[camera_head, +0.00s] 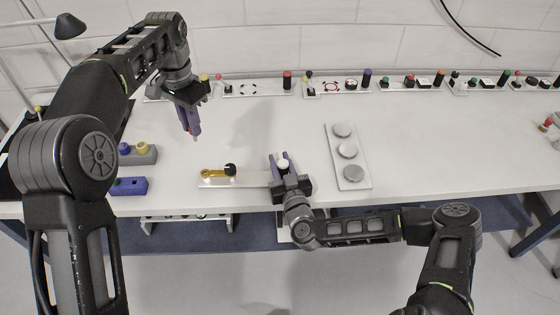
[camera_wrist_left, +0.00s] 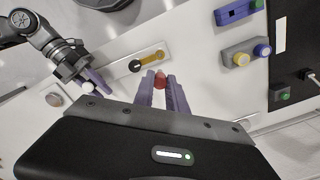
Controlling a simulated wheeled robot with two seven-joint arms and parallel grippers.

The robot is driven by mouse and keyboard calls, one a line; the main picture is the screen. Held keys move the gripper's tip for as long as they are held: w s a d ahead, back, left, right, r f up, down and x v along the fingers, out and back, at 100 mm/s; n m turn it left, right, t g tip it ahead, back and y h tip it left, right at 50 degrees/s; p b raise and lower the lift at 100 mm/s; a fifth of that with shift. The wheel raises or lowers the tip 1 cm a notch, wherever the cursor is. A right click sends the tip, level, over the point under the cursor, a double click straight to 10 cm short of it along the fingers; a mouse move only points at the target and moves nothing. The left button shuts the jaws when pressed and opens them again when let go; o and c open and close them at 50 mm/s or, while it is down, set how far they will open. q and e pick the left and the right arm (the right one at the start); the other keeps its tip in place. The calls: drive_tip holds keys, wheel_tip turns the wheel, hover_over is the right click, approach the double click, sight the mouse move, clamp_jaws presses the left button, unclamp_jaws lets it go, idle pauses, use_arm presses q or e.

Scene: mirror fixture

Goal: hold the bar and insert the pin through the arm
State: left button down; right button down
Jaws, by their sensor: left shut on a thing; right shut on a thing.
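My left gripper (camera_head: 193,128) is shut on a red-topped pin (camera_wrist_left: 160,79) and hangs above the table, behind and left of the fixture. In the left wrist view the pin sits between its purple fingers; its lower part is hard to see. The flat light fixture plate (camera_head: 250,180) lies near the table's front edge. On it is a yellow arm (camera_head: 213,173) with a black knob (camera_head: 230,169) at its right end. My right gripper (camera_head: 281,166) is shut at the plate's right end, around a white-knobbed bar (camera_head: 283,163); its fingers hide much of the bar.
A grey block with blue and yellow buttons (camera_head: 138,154) and a purple block (camera_head: 129,186) stand at the left. A plate with several grey discs (camera_head: 347,150) lies right of my right gripper. Button panels (camera_head: 257,87) line the table's back. The middle of the table is clear.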

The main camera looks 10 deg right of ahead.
sight(195, 141)
idle(0.3)
use_arm(q)
wheel_tip(195, 141, down, 6)
drive_tip(key=shift+f+m, duration=0.1)
drive_tip(key=shift+m, duration=1)
drive_tip(key=shift+f, duration=0.1)
drive_tip(key=shift+f, duration=2.8)
drive_tip(key=shift+f, duration=2)
drive_tip(key=c, duration=1.3)
unclamp_jaws()
drive_tip(key=shift+r, duration=0.1)
